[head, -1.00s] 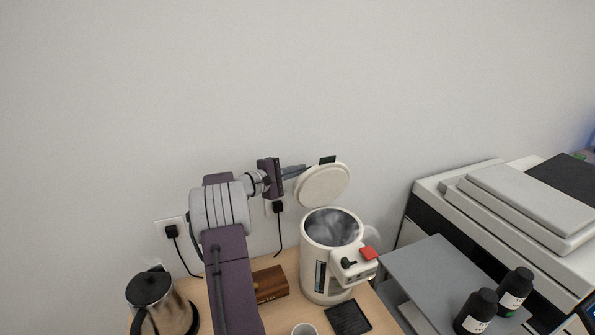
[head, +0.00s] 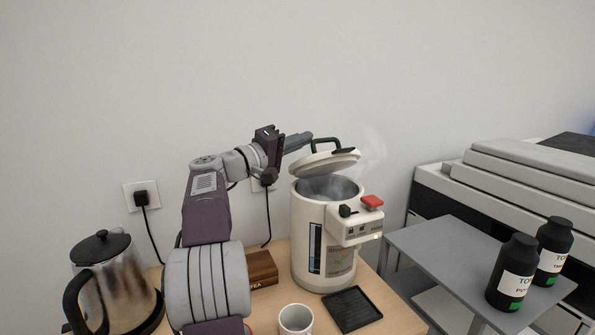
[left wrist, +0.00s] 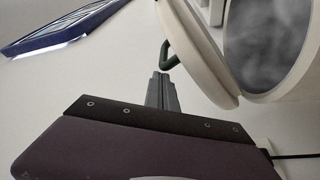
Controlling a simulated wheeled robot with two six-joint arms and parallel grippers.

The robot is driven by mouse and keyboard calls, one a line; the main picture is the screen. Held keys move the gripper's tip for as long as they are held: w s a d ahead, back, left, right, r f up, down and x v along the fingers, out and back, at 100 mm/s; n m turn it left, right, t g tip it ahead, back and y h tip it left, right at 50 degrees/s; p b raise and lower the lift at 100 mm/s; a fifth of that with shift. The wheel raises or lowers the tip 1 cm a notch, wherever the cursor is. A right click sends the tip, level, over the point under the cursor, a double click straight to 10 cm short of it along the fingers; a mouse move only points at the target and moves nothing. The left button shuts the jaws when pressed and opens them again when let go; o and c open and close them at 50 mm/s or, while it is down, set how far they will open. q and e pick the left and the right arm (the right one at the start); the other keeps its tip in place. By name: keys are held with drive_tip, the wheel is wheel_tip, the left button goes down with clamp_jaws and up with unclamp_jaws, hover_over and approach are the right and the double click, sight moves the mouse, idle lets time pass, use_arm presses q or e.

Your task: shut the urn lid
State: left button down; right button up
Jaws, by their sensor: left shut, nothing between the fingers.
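The white urn (head: 308,245) stands on the wooden counter with steam over its open mouth. Its lid (head: 325,163) is partly raised, tilted above the opening, with a dark green handle (head: 326,144) on top. My left gripper (head: 309,136) is shut and empty, its tips just behind and left of the handle. In the left wrist view, the shut fingers (left wrist: 161,92) point at the lid (left wrist: 200,55), close to its handle (left wrist: 173,60); I cannot tell whether they touch. The gap between lid and urn rim shows there. My right gripper is not in view.
A steel kettle (head: 115,275) stands at the left, a wooden tea box (head: 262,269) beside the urn. A white mug (head: 296,320) and black drip tray (head: 353,309) are in front. A grey side table (head: 432,250) with two dark bottles and a printer (head: 480,195) are at the right.

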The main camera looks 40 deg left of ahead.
sight(312, 169)
use_arm(q)
drive_tip(key=d+f+m+b, duration=0.1)
drive_tip(key=m+b, duration=0.1)
drive_tip(key=b, duration=0.2)
drive_tip(key=s+d+f+m+h+b, duration=0.1)
drive_tip(key=d+f+m+b, duration=0.1)
drive_tip(key=b, duration=0.3)
drive_tip(key=s+d+f+m+h+b, duration=0.1)
drive_tip(key=f+m+b, duration=0.1)
drive_tip(key=m+b, duration=0.1)
drive_tip(key=shift+s+d+f+t+b, duration=0.15)
drive_tip(key=shift+t+b, duration=0.25)
drive_tip(key=shift+b, duration=0.4)
drive_tip(key=shift+s+d+f+m+h+b, duration=0.2)
drive_tip(key=shift+d+m+h+b, duration=0.15)
drive_tip(key=shift+m+b, duration=0.35)
drive_tip(key=shift+s+a+f+b, duration=0.15)
drive_tip(key=shift+s+f+b, duration=0.1)
drive_tip(key=shift+b, duration=0.05)
drive_tip(key=v, duration=0.8)
drive_tip(key=shift+s+r+b, duration=0.15)
drive_tip(key=shift+s+b, duration=0.1)
drive_tip(key=shift+b, duration=0.15)
